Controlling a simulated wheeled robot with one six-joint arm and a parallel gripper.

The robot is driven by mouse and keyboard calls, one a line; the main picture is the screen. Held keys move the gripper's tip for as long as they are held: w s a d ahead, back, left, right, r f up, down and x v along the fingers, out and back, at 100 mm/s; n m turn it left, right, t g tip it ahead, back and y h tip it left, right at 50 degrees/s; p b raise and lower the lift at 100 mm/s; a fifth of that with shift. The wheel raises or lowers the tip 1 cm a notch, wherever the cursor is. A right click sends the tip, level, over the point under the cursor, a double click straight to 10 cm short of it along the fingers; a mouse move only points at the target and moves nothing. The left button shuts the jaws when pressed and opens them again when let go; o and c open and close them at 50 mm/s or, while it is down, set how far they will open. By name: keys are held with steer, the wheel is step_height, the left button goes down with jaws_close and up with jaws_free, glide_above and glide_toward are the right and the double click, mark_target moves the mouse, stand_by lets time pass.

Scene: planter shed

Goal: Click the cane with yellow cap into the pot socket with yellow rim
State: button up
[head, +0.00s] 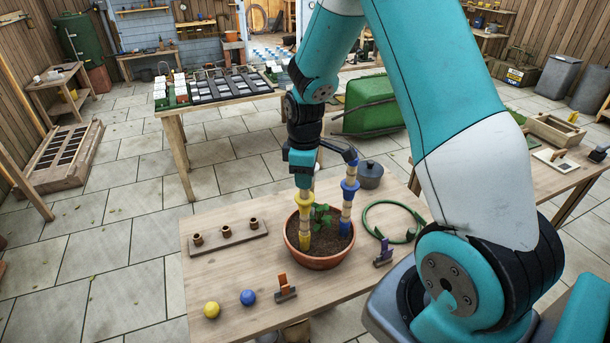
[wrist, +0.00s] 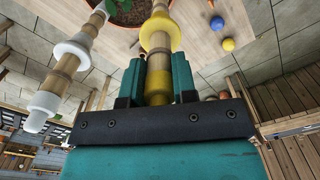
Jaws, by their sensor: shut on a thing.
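My gripper (head: 303,176) is shut on the upper part of the cane with yellow cap (head: 304,212), which stands nearly upright over the left side of the terracotta pot (head: 318,262). In the wrist view the fingers (wrist: 157,82) grip this cane on both sides, and its yellow collar (wrist: 160,30) shows beyond them. The yellow-rimmed socket (head: 304,243) shows at the soil under the cane. I cannot tell whether the cane's foot is seated in it. A blue-collared cane (head: 347,196) stands to the right, above a blue rim (head: 344,228). Green leaves grow between the canes.
A cane with white collars (wrist: 75,48) is close beside the gripper in the wrist view. On the table are a board with small pots (head: 228,234), a green hose ring (head: 394,205), a grey lidded pot (head: 370,174), two clips, a yellow ball (head: 211,310) and a blue ball (head: 248,298).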

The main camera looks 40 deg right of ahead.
steer(key=o, duration=1)
steer(key=shift+c, duration=0.2)
step_height(320, 180, up, 18)
steer(key=b, duration=0.3)
steer(key=shift+f, duration=0.25)
steer(key=s+a+f+y+b, duration=0.2)
steer(key=s+a, duration=0.9)
steer(key=s+a+f+m+y+b, duration=0.1)
steer(key=s+a+f+y+b, duration=0.1)
steer(key=s+a, duration=0.9)
steer(key=shift+a+f, duration=0.25)
steer(key=shift+f, duration=0.45)
